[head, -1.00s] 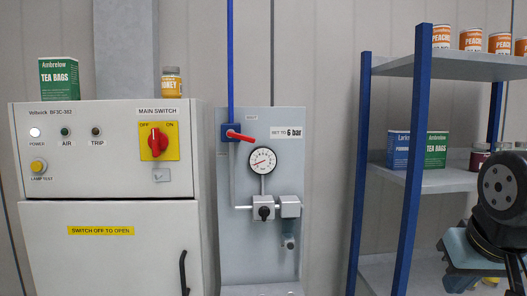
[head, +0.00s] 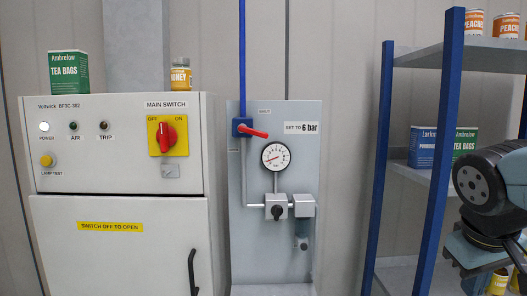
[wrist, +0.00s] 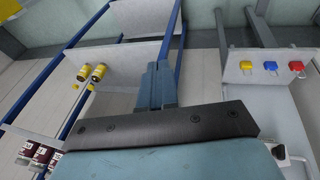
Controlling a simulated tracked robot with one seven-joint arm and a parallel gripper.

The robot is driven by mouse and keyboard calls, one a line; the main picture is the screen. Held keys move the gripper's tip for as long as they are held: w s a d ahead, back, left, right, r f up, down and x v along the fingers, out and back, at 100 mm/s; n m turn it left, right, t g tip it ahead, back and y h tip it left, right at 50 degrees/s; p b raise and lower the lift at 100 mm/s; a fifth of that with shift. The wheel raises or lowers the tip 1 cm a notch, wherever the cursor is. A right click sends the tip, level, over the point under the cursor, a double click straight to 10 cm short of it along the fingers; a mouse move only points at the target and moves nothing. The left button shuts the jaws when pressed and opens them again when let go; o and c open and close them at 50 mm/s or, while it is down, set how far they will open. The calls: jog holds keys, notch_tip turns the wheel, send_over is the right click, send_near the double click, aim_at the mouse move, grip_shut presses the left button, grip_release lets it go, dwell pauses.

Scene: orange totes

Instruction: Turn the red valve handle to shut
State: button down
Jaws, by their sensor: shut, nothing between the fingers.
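The red valve handle (head: 254,133) sticks out to the right, tilted slightly down, from a blue valve body (head: 241,126) on a blue vertical pipe (head: 242,60). It is mounted on the grey gauge panel (head: 275,180); a small label reading SHUT (head: 264,111) is above it to the right. My arm is at the right edge of the head view, well apart from the handle. My gripper (wrist: 158,80) shows in the wrist view with its teal fingers together and nothing between them. The handle is not recognisable in the wrist view.
A cabinet (head: 120,215) with a red main switch (head: 167,134) stands left of the panel. A blue-post shelf (head: 438,150) with tins and boxes stands to the right, close to my arm. The wrist view shows yellow, blue and red small items (wrist: 270,67).

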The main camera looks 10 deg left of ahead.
jog(key=w+r+n+h, duration=0.2)
jog(key=w+n+h, duration=0.65)
jog(key=w, duration=0.25)
jog(key=w+a+r+n+t+h, duration=0.45)
jog(key=w+a+t, duration=0.25)
jog(key=w+a, duration=0.3)
jog(key=n+t+y, duration=1.4)
jog(key=n+t, duration=0.1)
jog(key=t, duration=0.1)
send_near(253, 132)
jog(key=w+d+f, duration=0.1)
jog(key=w+f, duration=0.1)
jog(key=w, duration=0.4)
jog(key=shift+w+d+r, duration=0.1)
jog(key=shift+d+r, duration=0.1)
jog(key=shift+r, duration=0.45)
jog(key=shift+w+d+r, duration=0.1)
jog(key=shift+d+r, duration=0.1)
jog(key=shift+r, duration=0.5)
jog(key=shift+w+d+r, duration=0.1)
jog(key=shift+d+r, duration=0.1)
jog(key=shift+r, duration=0.45)
